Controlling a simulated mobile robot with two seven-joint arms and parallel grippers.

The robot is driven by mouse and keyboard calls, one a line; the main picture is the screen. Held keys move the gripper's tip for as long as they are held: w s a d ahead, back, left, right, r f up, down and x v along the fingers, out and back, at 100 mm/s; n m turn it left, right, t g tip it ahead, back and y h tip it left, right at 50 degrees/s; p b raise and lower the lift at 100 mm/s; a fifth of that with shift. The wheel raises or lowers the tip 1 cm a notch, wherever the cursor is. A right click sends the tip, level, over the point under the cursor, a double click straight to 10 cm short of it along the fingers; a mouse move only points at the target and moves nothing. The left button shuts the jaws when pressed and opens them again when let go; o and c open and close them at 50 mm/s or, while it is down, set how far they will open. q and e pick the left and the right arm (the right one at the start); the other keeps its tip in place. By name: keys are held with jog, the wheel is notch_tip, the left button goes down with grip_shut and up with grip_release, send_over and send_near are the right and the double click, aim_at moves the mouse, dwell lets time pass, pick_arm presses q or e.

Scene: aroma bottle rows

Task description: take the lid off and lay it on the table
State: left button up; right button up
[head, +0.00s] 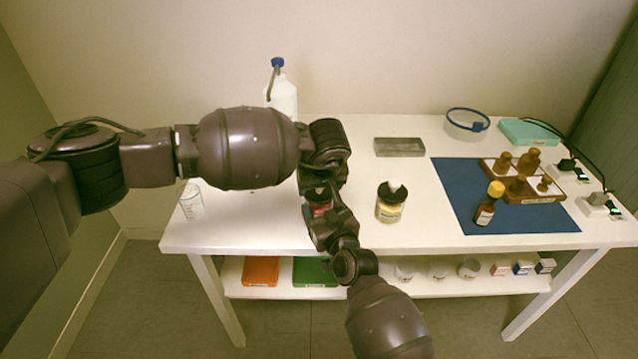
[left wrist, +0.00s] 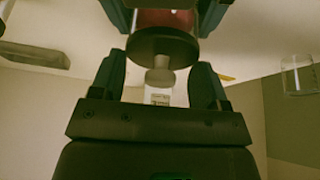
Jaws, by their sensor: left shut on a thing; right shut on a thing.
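In the left wrist view a jar with red contents (left wrist: 165,18) carries a dark round lid (left wrist: 163,45) with a pale knob (left wrist: 160,77). My left gripper (left wrist: 160,72) has its fingers on either side of the lid and is shut on it. My right gripper (left wrist: 165,12) is shut on the jar's body from the opposite side. In the head view a bit of the red jar (head: 320,209) shows between my two arms; the lid is hidden there. I see no gap between lid and jar.
A glass beaker (head: 191,201) stands at the table's left. A blue-capped bottle (head: 283,95) is behind my arm. Farther right are a blue mat (head: 455,190) and brown bottles (head: 530,160). The white table (head: 260,225) is bare at front left.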

pick_arm(q)
jog(key=shift+r, duration=0.8)
dwell(0.4)
jog(key=shift+r, duration=0.3)
jog(key=shift+r, duration=2)
pick_arm(e)
jog(key=o, duration=1.3)
jog(key=shift+o, duration=0.2)
